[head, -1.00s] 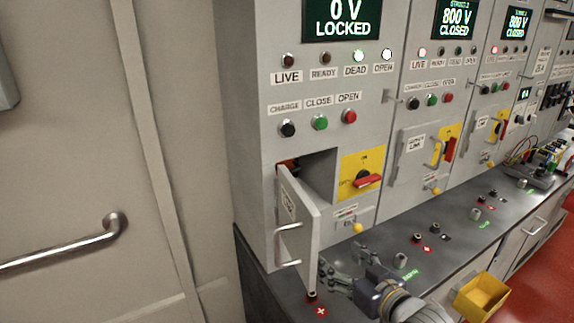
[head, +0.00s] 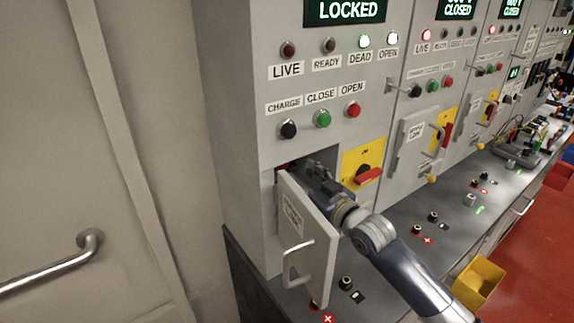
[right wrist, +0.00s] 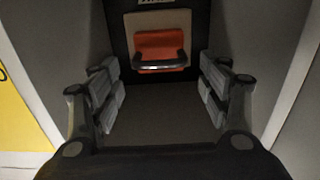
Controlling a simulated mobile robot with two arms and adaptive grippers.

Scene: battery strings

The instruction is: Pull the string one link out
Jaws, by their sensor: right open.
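In the right wrist view an orange link (right wrist: 160,42) with a grey bar handle (right wrist: 160,65) sits on a pale plate at the back of an open compartment. My right gripper (right wrist: 160,82) is open inside the compartment mouth, its fingers on either side below and in front of the handle, not closed on it. In the head view the right gripper (head: 312,172) reaches into the compartment behind the open grey door (head: 308,238), and the link is mostly hidden. My left gripper is not in view.
The display (head: 345,10) above reads LOCKED, with the DEAD and OPEN lamps lit. A yellow switch plate with a red handle (head: 368,175) is right of the compartment. A yellow bin (head: 478,283) hangs at the counter front. Black terminals (head: 346,283) stand on the counter.

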